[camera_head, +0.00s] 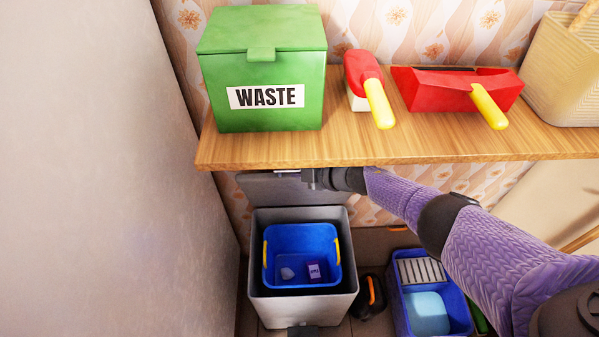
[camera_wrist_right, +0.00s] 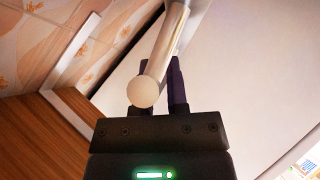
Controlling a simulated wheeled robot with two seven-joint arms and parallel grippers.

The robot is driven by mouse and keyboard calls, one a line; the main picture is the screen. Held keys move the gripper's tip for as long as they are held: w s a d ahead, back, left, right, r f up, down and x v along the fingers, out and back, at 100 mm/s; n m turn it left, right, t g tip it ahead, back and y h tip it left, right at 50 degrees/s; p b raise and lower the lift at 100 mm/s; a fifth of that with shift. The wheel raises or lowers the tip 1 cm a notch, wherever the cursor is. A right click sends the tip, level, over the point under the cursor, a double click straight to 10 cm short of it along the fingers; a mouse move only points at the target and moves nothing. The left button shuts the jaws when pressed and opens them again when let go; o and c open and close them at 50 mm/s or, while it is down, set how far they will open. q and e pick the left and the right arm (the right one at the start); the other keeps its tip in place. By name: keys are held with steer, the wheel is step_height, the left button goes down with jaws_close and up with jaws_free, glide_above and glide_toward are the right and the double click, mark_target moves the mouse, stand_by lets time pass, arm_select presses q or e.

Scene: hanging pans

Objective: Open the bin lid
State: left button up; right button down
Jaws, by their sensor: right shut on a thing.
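A grey bin (camera_head: 355,270) stands on the floor under the shelf, open at the top. My right gripper (camera_head: 309,178) is at the upper part of the lid. In the right wrist view, my right gripper (camera_wrist_right: 176,88) is shut on a silver bar handle (camera_wrist_right: 172,40) with a round end, beside the pale lid surface (camera_wrist_right: 240,90). My left gripper is out of view.
The wooden shelf (camera_head: 400,145) is just above my right gripper. It bears a green WASTE box (camera_head: 265,75) with its lid shut, a red brush (camera_head: 362,68) and a red dustpan (camera_head: 440,88). A blue caddy (camera_head: 398,290) stands right of the bin; a wall (camera_head: 150,200) is at left.

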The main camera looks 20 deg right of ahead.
steer(key=c, duration=0.7)
jaws_free()
steer(key=shift+o, duration=0.2)
steer(key=p+v, duration=0.6)
steer(key=v, duration=0.4)
steer(key=shift+w, duration=0.1)
